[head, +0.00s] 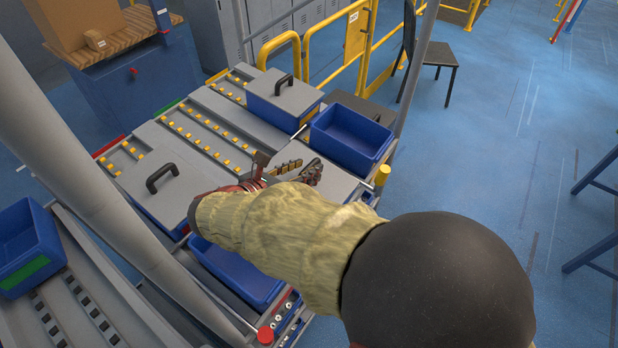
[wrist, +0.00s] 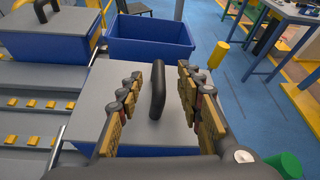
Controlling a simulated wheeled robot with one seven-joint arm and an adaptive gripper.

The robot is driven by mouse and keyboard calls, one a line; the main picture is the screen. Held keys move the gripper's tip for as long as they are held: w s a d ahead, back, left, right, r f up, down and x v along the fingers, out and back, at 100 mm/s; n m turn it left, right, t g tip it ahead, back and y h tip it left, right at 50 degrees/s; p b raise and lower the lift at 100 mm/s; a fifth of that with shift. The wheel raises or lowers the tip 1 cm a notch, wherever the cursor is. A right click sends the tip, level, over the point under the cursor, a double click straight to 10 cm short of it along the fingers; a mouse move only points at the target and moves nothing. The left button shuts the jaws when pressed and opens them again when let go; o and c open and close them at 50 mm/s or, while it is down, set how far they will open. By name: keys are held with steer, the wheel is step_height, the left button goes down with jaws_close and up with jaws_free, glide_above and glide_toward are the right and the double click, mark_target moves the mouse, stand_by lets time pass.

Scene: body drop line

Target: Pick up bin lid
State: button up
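A grey bin lid (wrist: 92,92) with a black arched handle (wrist: 157,90) lies on a blue bin straight ahead in the wrist view. In the head view this lid (head: 335,184) shows at the right of the rack, partly covered by my gripper (head: 290,174). In the wrist view my gripper (wrist: 158,82) is open, with one finger on each side of the handle. Gaps show between the handle and both fingers, so it is not clamped. My arm and gripper hide the handle in the head view.
Other lidded bins (head: 284,97) (head: 162,186) stand on the roller rack. An open blue bin (head: 352,138) is just beyond the lid, and another open bin (head: 235,272) sits in front, below my arm. A grey post (head: 100,160) rises at left. Open blue floor lies right.

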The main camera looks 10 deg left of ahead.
mark_target(306, 167)
steer(key=x, duration=0.3)
steer(key=shift+w+b, duration=0.3)
steer(key=c, duration=0.3)
jaws_close()
